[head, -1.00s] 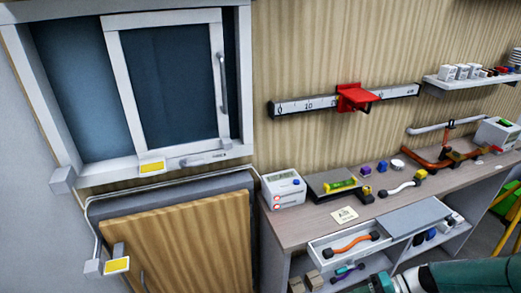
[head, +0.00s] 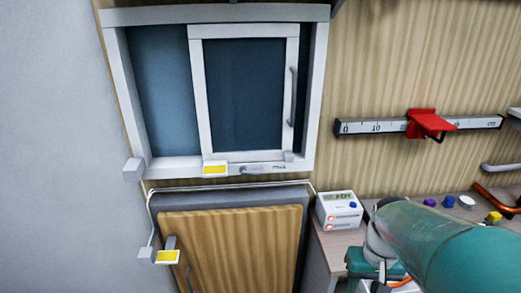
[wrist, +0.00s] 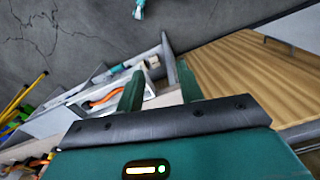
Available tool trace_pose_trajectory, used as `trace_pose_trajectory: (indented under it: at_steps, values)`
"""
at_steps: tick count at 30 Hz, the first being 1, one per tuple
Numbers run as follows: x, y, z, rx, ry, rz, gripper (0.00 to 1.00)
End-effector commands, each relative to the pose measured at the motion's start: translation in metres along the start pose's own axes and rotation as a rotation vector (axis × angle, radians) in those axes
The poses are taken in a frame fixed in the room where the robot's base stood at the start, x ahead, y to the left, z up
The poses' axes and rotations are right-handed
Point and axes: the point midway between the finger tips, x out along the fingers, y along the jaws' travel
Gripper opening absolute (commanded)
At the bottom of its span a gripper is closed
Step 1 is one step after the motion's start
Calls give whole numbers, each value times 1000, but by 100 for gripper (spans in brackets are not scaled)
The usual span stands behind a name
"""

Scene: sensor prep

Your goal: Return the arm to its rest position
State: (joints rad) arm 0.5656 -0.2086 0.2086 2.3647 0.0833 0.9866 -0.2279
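My arm (head: 460,248) is green and reaches in from the lower right of the head view, in front of the workbench. The end of the arm hangs down near the bench's left end, and its fingertips are not clear there. In the wrist view my gripper (wrist: 160,84) has its two green fingers apart with nothing held between them. Past the fingers show the bench's open drawer with an orange-handled tool (wrist: 103,97) and the floor.
A sliding window (head: 248,95) is on the wall at upper left, above a wooden cabinet door (head: 235,245). A white meter box (head: 338,210) stands on the bench's left end. A ruler rail with a red slider (head: 430,122) is on the wall. Grey wall fills the left side.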

Motion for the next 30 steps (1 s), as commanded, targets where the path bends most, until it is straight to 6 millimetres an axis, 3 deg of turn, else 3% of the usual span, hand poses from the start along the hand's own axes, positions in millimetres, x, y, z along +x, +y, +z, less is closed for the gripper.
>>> trace_pose_trajectory:
  at_steps: [6, 13, 18, 30]
  values:
    - [-53, -49, 15, -93, 223, 53, 37]
    - [-93, -85, 40, -164, 426, 12, 37]
    - [-104, -94, 49, -183, 485, -17, 37]
    - [-104, -94, 50, -182, 487, -18, 37]
